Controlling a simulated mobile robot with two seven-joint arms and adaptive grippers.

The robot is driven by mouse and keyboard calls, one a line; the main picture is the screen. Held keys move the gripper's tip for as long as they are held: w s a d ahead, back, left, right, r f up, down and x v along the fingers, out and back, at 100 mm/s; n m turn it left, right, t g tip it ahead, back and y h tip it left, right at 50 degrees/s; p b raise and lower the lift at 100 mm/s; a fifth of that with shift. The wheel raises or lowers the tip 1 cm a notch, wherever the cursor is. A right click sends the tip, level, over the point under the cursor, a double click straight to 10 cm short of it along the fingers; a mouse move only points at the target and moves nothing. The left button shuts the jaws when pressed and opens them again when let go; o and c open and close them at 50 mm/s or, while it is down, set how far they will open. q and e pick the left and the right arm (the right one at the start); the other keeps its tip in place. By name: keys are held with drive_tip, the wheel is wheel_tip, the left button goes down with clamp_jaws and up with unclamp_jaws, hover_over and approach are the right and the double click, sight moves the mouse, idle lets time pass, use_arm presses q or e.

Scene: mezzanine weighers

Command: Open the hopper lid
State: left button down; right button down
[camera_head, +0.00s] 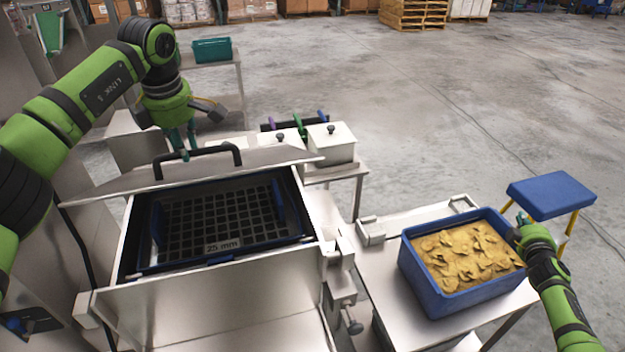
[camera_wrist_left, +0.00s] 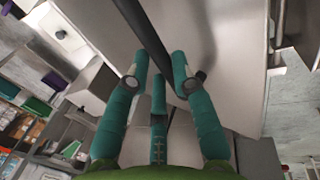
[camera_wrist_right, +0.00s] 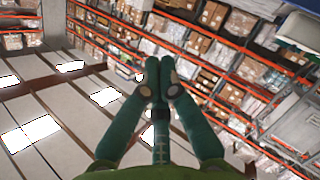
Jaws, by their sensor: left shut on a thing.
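The hopper lid (camera_head: 235,167) is a pale metal panel, swung up at the back of the hopper (camera_head: 210,306). Its black bar handle (camera_head: 238,151) faces me. The hopper mouth is uncovered and shows a dark grid in a blue frame (camera_head: 225,259) marked 25 mm. My left gripper (camera_head: 184,152) is shut on the handle. In the left wrist view the black handle (camera_wrist_left: 146,35) runs between the teal fingers (camera_wrist_left: 160,82), with the pale lid behind it. My right gripper (camera_head: 521,220) is beside the blue crate's right edge. Its fingertips (camera_wrist_right: 160,85) are together and empty in the right wrist view.
A blue crate (camera_head: 428,291) of yellow chips stands on a steel table (camera_head: 372,262) at right. A blue-topped stool (camera_head: 551,195) is beyond it. A lidded white bin (camera_head: 331,150) stands behind the hopper. Open concrete floor (camera_head: 430,120) lies further back.

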use_arm(q)
drive_tip(key=shift+w+a+f, duration=0.1)
drive_tip(key=shift+f, duration=0.1)
use_arm(e)
drive_tip(key=a+n+t+y, duration=0.3)
drive_tip(key=a+n+y, duration=0.4)
drive_tip(key=a+n, duration=1.75)
drive_tip(key=s+a+r+t+y, duration=0.15)
drive_tip(key=a+r, duration=0.25)
drive_tip(key=a, duration=0.7)
drive_tip(key=s+a+r+y, duration=0.2)
drive_tip(key=s+a+r, duration=0.15)
drive_tip(key=a, duration=0.65)
drive_tip(key=s+a+r+n+t, duration=0.2)
drive_tip(key=s+a+r+n, duration=0.15)
drive_tip(key=r, duration=0.25)
drive_tip(key=s+a+r+n+t, duration=0.1)
drive_tip(key=s+a+r+n, duration=0.25)
drive_tip(key=r, duration=0.25)
drive_tip(key=w+a+n, duration=0.1)
drive_tip(key=w+a, duration=0.2)
drive_tip(key=w, duration=0.6)
drive_tip(key=shift+w+g, duration=0.35)
